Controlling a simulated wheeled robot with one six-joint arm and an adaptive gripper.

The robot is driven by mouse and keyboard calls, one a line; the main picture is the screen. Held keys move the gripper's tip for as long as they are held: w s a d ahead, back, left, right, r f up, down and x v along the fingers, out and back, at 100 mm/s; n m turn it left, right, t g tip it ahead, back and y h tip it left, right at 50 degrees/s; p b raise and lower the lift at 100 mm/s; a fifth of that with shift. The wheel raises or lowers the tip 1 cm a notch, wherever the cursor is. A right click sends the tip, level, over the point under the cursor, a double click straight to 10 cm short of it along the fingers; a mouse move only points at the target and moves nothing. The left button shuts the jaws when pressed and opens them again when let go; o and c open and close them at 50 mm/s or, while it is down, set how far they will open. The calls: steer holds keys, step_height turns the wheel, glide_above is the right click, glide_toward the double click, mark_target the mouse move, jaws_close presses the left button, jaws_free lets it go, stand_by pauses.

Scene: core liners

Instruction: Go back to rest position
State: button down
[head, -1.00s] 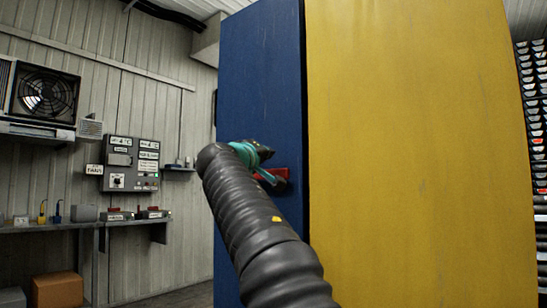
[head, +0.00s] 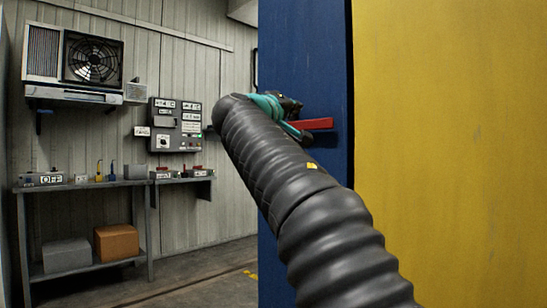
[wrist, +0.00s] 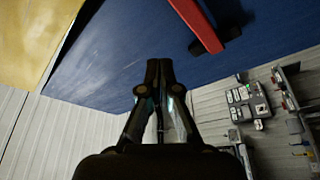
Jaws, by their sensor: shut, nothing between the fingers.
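My gripper (wrist: 158,70) shows in the wrist view with its two dark fingers together and nothing between them. In the head view my ribbed dark arm reaches up and left, and its end with teal parts is in front of a blue panel (head: 300,190). A red handle (head: 318,123) on the blue panel shows just right of the arm's end. In the wrist view the red handle (wrist: 199,25) lies up and right of the fingertips, apart from them. The fingertips are mostly hidden in the head view.
A yellow panel (head: 450,150) stands right of the blue one. On the left are a metal shelf (head: 100,184) with boxes, a wall fan unit (head: 92,60) and a grey control box (head: 176,125). The floor (head: 205,275) between shelf and blue panel looks clear.

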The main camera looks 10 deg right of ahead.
steer(key=w+a+f+n+g+y, duration=0.1)
steer(key=w+a+f+y, duration=0.15)
steer(key=f, duration=0.65)
steer(key=w+a+f+n+g+y, duration=0.1)
steer(key=w+f+n+y, duration=0.15)
steer(key=f, duration=0.55)
steer(key=s+f+g+y+p, duration=0.3)
steer(key=s+f, duration=0.4)
steer(key=f, duration=0.6)
steer(key=s+d+f+m+g+y+p, duration=0.1)
steer(key=s+f, duration=0.4)
steer(key=s, duration=0.6)
steer(key=s+d+f+m+g+y+p, duration=0.1)
steer(key=s+f+m+g+y+p, duration=0.1)
steer(key=s+f, duration=0.4)
steer(key=s+d+f+m+g+y+p, duration=0.2)
steer(key=s+f, duration=0.3)
steer(key=s, duration=1.1)
steer(key=shift+s+f+m+p, duration=0.15)
steer(key=shift+f+m+p, duration=0.15)
steer(key=shift+m+p, duration=0.3)
